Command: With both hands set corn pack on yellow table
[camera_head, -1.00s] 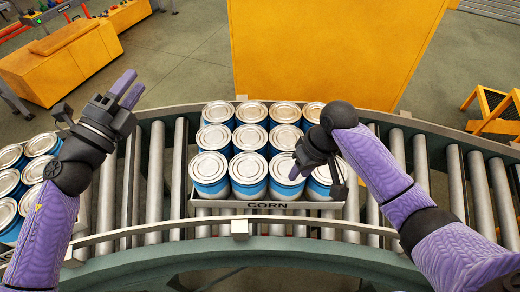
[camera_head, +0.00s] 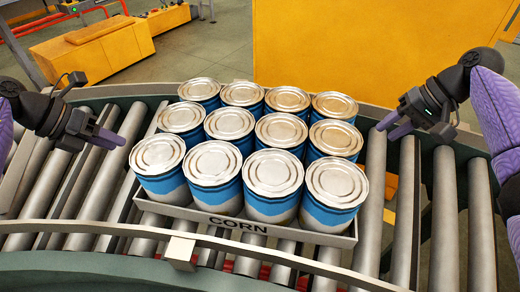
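The corn pack is a tray (camera_head: 232,223) labelled CORN, filled with several blue and white cans with silver lids. It rests on the roller conveyor in the middle of the head view. My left gripper (camera_head: 118,140) is left of the pack, apart from it, with purple fingers pointing at the cans; the fingers overlap. My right gripper (camera_head: 384,132) is right of the pack, apart from it, with two empty fingers showing a small gap. The yellow table (camera_head: 375,50) that the task names may be the large yellow block behind the conveyor; I cannot tell for certain.
The roller conveyor (camera_head: 436,215) curves across the view, with a guard rail (camera_head: 105,230) along its near side. Bare rollers lie on both sides of the pack. Another yellow block (camera_head: 95,50) stands at the back left on open grey floor.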

